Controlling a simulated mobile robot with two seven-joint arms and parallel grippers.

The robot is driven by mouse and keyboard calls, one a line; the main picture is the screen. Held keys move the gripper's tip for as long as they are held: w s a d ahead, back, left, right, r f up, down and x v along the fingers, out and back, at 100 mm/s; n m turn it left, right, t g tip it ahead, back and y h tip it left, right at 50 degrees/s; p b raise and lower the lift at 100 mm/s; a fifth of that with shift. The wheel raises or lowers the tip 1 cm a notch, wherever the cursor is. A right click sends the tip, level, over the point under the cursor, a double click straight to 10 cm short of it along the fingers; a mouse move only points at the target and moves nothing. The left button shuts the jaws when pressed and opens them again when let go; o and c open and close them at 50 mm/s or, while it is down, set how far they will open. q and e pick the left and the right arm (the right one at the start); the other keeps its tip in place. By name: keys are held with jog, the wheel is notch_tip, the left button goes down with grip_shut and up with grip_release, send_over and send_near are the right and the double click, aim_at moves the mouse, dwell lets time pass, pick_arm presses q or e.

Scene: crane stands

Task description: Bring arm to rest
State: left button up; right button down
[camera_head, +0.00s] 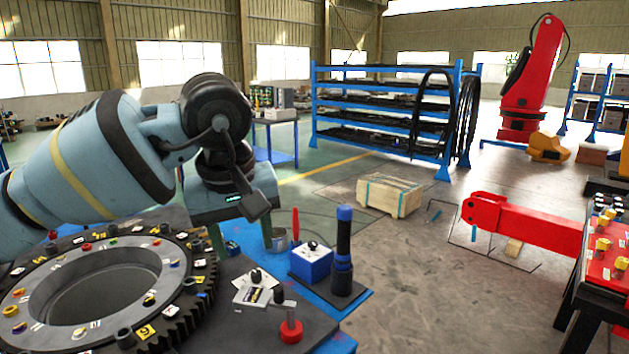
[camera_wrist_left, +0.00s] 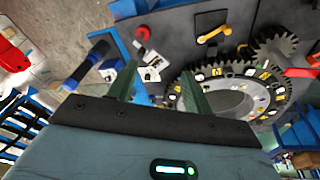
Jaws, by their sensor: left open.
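My left arm comes in from the left in the head view, bent over the bench. Its gripper (camera_head: 241,233) points down behind the large gear ring, above the bench area. In the left wrist view the two fingers of this gripper (camera_wrist_left: 160,88) stand well apart. Nothing shows held between them. The bench top lies beyond the fingertips, with the gear ring (camera_wrist_left: 235,95) to their right and a blue-and-black cylinder (camera_wrist_left: 86,66) to their left. My right gripper is not in view.
The large gear ring (camera_head: 172,282), a blue box (camera_head: 311,261), the upright cylinder (camera_head: 343,255) and a red-based knob (camera_head: 291,331) crowd the bench. A wooden crate (camera_head: 390,195) and blue shelving (camera_head: 313,105) stand behind.

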pick_arm(q)
jog(key=s+d+f+n+g+h, duration=0.4)
jog(key=s+d+f+n+h, duration=0.15)
jog(key=d+n+h, duration=0.35)
jog(key=s+d+f+n+g+h, duration=0.4)
jog(key=s+d+f+n+h, duration=0.15)
jog(key=d+h, duration=0.35)
jog(key=w+a+f+m+t+y, duration=0.1)
jog(key=a+f+m+t+y, duration=0.2)
jog(key=a+f+m+t, duration=0.6)
jog(key=w+a+f+m+t+y, duration=0.1)
jog(key=a+f+m+t+y, duration=0.15)
jog(key=f+m+t, duration=0.7)
jog(key=a+f+m+t+y, duration=0.4)
jog(key=a+m, duration=0.1)
jog(key=m, duration=0.9)
jog(key=s+a+f+n+g+y, duration=0.3)
jog(key=s+a+f+n, duration=0.3)
jog(key=s+f, duration=0.4)
jog(key=s+a+f+n+g+y, duration=0.4)
jog(key=s+a+f+n+g, duration=0.1)
jog(key=s+f, duration=0.5)
jog(key=shift+s+a+n, duration=0.4)
jog(key=shift+s+n, duration=0.2)
jog(key=shift+s, duration=0.3)
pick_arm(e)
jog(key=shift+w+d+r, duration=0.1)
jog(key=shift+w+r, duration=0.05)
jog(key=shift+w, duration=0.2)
